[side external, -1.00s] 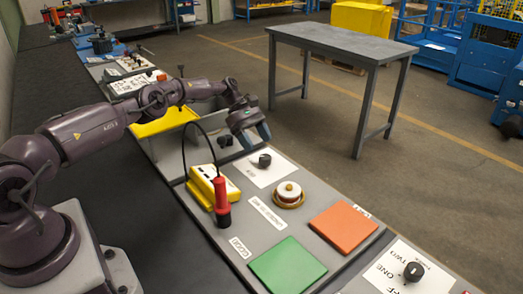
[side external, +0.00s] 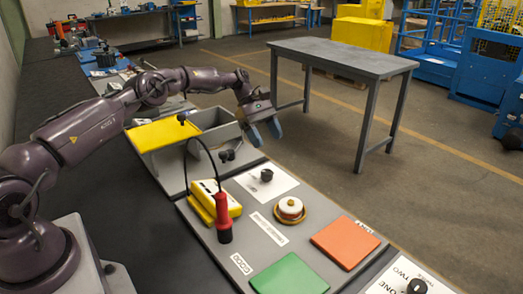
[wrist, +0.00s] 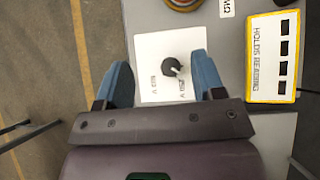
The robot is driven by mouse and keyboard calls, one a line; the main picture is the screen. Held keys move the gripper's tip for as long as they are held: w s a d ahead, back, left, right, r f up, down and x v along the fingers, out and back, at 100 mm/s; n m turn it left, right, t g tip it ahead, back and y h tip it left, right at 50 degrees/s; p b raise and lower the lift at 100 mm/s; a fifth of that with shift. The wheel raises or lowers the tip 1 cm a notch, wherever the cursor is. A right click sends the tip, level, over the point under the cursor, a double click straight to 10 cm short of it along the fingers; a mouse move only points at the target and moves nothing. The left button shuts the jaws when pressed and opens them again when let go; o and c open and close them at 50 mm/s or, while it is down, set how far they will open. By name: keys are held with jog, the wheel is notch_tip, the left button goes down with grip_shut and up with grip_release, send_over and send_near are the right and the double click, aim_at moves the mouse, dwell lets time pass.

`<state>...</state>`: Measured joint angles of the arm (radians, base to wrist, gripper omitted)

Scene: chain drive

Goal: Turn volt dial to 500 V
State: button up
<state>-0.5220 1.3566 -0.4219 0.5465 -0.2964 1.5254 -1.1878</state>
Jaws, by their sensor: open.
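The volt dial (side external: 266,175) is a black knob on a white plate (side external: 284,183). In the wrist view the dial (wrist: 170,67) has a pale pointer mark on its lower right side, toward the right of two printed labels. The labels are small and upside down or tilted; the left one seems to read 500 V. My gripper (side external: 264,136) is open and empty, above the dial and apart from it. In the wrist view its two blue fingers (wrist: 160,65) stand on either side of the dial.
A yellow meter box (side external: 215,200) with a red-handled probe (side external: 224,218) and a black cable stands left of the plate. A round brass-and-white button (side external: 290,208), orange pad (side external: 345,242) and green pad (side external: 289,275) lie nearer. A grey bin (side external: 217,128) is behind.

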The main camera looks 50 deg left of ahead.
jog(key=d+m+g+y, duration=0.1)
jog(key=d+y, duration=0.2)
jog(key=d, duration=0.3)
jog(key=r+n+y, duration=0.1)
jog(key=n+y, duration=0.1)
jog(key=y, duration=0.4)
send_over(267, 172)
jog(key=shift+t, duration=0.3)
notch_tip(267, 172, down, 12)
jog(key=shift+a+f, duration=0.1)
jog(key=shift+f, duration=0.15)
jog(key=c, duration=0.9)
